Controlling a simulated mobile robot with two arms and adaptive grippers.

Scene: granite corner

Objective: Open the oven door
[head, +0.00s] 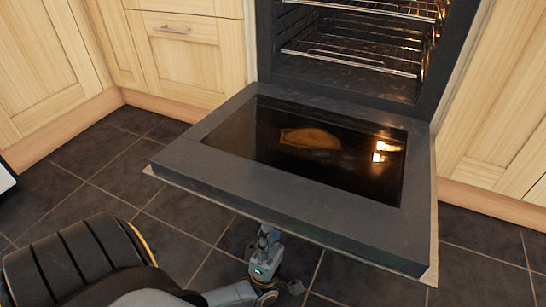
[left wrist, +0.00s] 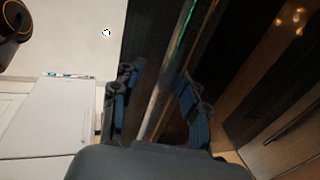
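The oven door (head: 205,152) is swung far down in the head view, with its inner side and dark glass facing up. The oven (head: 345,80) stands open behind it, showing its racks. The door's handle is not visible in the head view. My right gripper is not in view.
Wooden cabinets stand left (head: 200,55) and right (head: 505,130) of the oven. Dark floor tiles (head: 110,165) are clear left of the door and in front of it at the right. Oven racks (head: 350,57) stay inside the cavity. Lamp reflections show on the door glass.

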